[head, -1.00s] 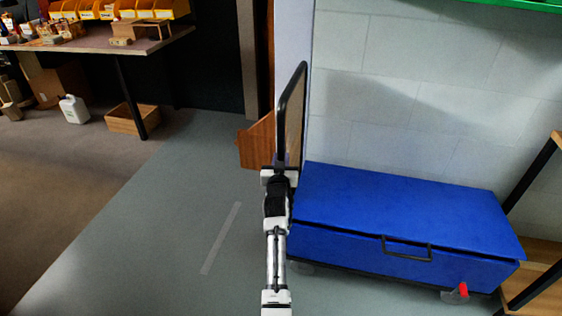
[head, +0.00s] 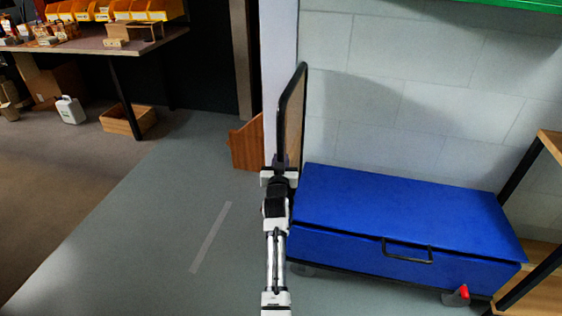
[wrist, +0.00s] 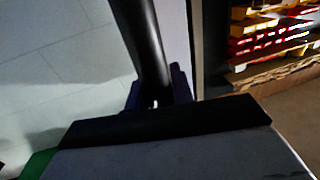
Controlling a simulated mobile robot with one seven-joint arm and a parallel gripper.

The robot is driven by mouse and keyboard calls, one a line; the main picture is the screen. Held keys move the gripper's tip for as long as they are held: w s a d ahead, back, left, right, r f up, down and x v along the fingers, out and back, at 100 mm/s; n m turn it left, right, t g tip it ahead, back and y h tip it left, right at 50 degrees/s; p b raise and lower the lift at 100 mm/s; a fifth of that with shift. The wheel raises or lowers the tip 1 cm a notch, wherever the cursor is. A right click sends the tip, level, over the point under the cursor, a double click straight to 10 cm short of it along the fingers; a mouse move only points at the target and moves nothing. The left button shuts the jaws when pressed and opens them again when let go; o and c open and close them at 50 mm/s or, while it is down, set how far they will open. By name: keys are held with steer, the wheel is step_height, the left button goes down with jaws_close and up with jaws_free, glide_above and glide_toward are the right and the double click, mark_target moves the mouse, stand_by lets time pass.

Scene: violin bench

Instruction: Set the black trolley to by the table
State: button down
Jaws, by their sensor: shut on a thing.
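The black trolley (head: 281,125) stands in the middle of the head view, its upright handle frame seen nearly edge-on. A large blue box (head: 400,205) with a dark handle sits on its deck, which is mostly hidden. My gripper (head: 280,172) is shut on the lower part of the handle frame. In the wrist view a black bar of the handle (wrist: 145,40) runs up from between my fingers (wrist: 158,98). The table (head: 165,36) stands at the upper left, well apart from the trolley.
A pale wall (head: 400,110) rises close behind the trolley. A wooden box (head: 247,145) stands on the floor by the wall's end. A wooden shelf (head: 545,300) is close on the right. A crate (head: 128,121) and a white jug (head: 70,110) lie near the table. Grey floor at left is clear.

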steer(key=shift+d+f, duration=0.1)
steer(key=shift+d, duration=0.25)
steer(key=c, duration=1.2)
jaws_free()
steer(key=shift+s, duration=0.1)
steer(key=shift+a, duration=0.1)
steer(key=s+a, duration=0.1)
steer(key=s, duration=1.2)
steer(key=shift+s+a+b, duration=0.25)
steer(key=shift+s+b, duration=0.1)
steer(key=shift+b, duration=0.05)
